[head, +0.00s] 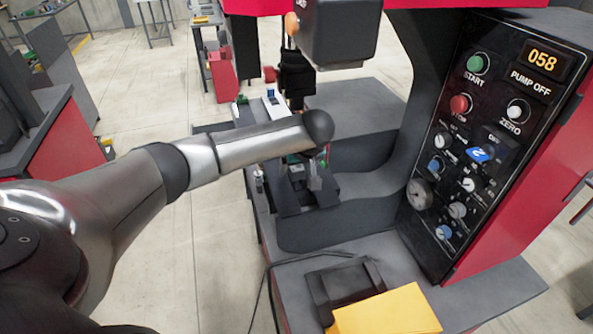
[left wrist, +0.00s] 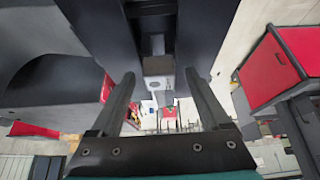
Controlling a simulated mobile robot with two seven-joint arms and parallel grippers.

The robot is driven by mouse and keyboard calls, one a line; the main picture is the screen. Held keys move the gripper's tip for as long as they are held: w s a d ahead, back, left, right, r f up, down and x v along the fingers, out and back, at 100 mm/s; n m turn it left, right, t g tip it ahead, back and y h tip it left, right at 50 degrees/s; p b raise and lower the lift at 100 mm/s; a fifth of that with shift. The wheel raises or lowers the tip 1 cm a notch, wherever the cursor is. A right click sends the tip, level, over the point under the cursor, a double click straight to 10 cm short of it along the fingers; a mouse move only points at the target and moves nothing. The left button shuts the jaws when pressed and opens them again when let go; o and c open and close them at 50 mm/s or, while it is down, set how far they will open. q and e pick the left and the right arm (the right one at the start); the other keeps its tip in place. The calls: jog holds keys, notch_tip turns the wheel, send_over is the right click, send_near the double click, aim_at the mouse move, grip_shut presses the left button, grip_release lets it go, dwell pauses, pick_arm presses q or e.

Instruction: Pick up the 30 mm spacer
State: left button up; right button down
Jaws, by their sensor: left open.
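I cannot make out the 30 mm spacer for certain in either view. In the head view my left arm reaches across from the left, and its gripper (head: 308,178) hangs below the wrist over the dark machine bed, partly hidden by the arm. In the left wrist view the two dark fingers of my left gripper (left wrist: 159,76) stand wide apart. A small grey block with a round detail (left wrist: 158,67) shows between them, further off; nothing is seen held. A small pale cylinder (head: 258,176) stands at the left edge of the bed. My right gripper is not in view.
A machine with a control panel (head: 490,140) reading 058 and PUMP OFF stands on the right. Its dark head (head: 338,35) overhangs the bed. A yellow box (head: 387,312) sits at the front. A red and grey cabinet (left wrist: 275,65) shows right in the wrist view.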

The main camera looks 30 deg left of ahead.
pick_arm(q)
grip_shut()
dwell(0.5)
jog(key=shift+r, duration=0.15)
